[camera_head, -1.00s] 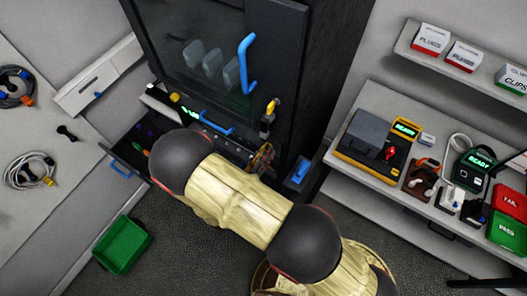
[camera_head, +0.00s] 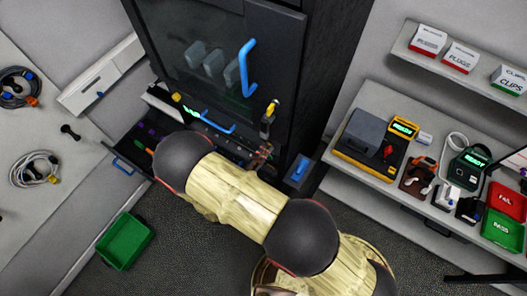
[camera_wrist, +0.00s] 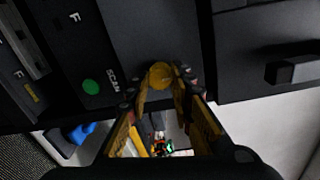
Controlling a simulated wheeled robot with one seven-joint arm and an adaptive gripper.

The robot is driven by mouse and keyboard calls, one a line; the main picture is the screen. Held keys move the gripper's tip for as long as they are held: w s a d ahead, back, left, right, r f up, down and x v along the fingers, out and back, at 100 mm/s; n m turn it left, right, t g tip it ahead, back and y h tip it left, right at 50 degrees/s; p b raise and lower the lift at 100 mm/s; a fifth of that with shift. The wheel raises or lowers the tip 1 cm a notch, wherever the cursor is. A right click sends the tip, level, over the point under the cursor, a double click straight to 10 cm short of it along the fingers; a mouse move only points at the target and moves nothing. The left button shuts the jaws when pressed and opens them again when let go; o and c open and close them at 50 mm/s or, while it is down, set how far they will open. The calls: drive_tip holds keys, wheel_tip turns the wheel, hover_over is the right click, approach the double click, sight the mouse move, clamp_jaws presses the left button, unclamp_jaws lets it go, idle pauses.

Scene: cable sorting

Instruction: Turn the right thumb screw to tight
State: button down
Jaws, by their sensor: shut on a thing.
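The right thumb screw (camera_wrist: 160,75), a round yellow head, shows in the wrist view between my fingertips at the edge of a dark panel. My gripper (camera_wrist: 160,84) is shut on it, with a yellow-padded finger on each side. In the head view my gripper (camera_head: 262,156) is small, at the lower right of the black cabinet (camera_head: 289,60), and the screw in it cannot be made out. Another small yellow knob (camera_head: 176,97) shows at the panel's left. Whether the held screw is tight cannot be told.
A blue handle (camera_head: 246,68) stands out from the cabinet door above. A drawer (camera_head: 122,165) is open at the left. A blue-topped box (camera_head: 300,170) stands right of my gripper. A green bin (camera_head: 124,240) is on the floor.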

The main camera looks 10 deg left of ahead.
drive_tip(key=shift+a, duration=0.1)
idle(0.4)
drive_tip(key=c, duration=1.6)
unclamp_jaws()
drive_tip(key=shift+o, duration=0.2)
drive_tip(key=v, duration=0.7)
drive_tip(key=shift+s, duration=0.15)
drive_tip(key=shift+a, duration=0.1)
